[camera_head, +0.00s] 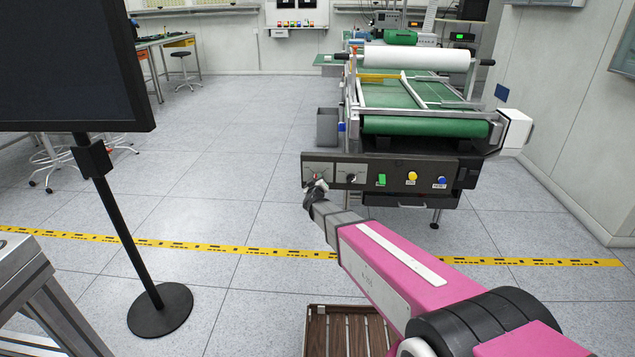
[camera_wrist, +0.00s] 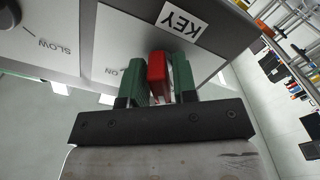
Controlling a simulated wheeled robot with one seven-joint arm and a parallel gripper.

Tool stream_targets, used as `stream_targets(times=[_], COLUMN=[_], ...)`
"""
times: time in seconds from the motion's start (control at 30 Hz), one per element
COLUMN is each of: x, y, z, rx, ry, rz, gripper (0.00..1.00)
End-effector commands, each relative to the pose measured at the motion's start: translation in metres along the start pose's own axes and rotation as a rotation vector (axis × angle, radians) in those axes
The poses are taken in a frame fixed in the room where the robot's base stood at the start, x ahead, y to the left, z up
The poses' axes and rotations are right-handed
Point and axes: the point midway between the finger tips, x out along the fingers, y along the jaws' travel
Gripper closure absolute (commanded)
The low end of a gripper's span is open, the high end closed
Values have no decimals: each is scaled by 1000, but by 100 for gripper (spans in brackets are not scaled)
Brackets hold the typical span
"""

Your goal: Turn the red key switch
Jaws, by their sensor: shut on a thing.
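The red key switch (camera_wrist: 157,72) shows in the wrist view on a light grey panel plate, below a white label reading KEY (camera_wrist: 184,19). My gripper (camera_wrist: 158,80) has its two green fingers on either side of the red key and is shut on it.
The panel also carries a black knob (camera_head: 351,178), a green switch (camera_head: 381,180), a yellow button (camera_head: 412,176) and a blue button (camera_head: 441,181). A conveyor with a green belt (camera_head: 425,127) stands behind it. A black screen on a stand (camera_head: 75,65) is at left.

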Motion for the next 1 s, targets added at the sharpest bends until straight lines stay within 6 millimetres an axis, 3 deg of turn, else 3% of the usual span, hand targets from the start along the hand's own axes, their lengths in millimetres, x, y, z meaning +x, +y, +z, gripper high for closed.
stream_targets(times=[0.33, 0.9, 0.93, 1.0], x=[0, -1, -1, 0], y=[0, 0, 0, 0], z=[0, 0, 0, 0], rx=[-143, -171, -171, -171], ry=[0, 0, 0, 0], rz=[-2, -2, -2, -2], gripper=[97, 97, 64, 58])
